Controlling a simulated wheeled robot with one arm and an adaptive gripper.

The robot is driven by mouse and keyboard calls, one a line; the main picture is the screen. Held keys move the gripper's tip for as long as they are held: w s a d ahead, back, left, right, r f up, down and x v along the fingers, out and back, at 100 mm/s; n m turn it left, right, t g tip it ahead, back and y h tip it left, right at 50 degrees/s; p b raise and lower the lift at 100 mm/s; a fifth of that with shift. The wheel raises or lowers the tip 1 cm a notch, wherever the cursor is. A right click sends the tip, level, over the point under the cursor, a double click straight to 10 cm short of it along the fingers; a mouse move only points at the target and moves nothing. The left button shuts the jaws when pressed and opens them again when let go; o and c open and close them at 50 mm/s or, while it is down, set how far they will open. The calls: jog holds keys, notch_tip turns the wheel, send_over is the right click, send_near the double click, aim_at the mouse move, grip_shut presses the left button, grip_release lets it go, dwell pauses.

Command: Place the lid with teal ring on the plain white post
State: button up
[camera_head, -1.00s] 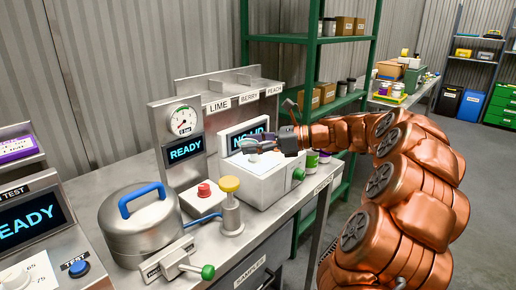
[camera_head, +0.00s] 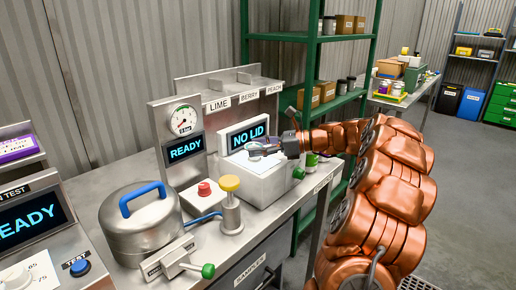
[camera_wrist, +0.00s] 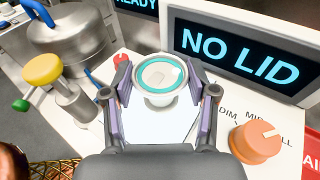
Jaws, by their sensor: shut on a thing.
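The lid with teal ring (camera_wrist: 159,75) is between the two fingertips of my gripper (camera_wrist: 159,82) in the wrist view. The gripper is shut on it, and the ring faces the camera. In the head view my gripper (camera_head: 266,148) is over the white box in front of the NO LID display. A pale rounded piece shows just under the ring in the wrist view; I cannot tell whether it is part of the lid or a post below it. No plain white post can be made out for certain.
The NO LID display (camera_head: 248,136) stands right behind the gripper. An orange knob (camera_wrist: 257,141) is on the box, right of the gripper. A yellow-topped post (camera_head: 230,200), a red button (camera_head: 204,189) and a blue-handled metal pot (camera_head: 140,225) stand to the left.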

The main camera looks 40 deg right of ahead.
jog(key=shift+f, duration=0.25)
jog(key=o, duration=0.8)
jog(key=shift+c, duration=0.2)
jog(key=shift+s+d+r, duration=0.15)
jog(key=shift+r, duration=0.05)
jog(key=v, duration=1.1)
jog(key=shift+s+d, duration=0.2)
jog(key=shift+s, duration=0.05)
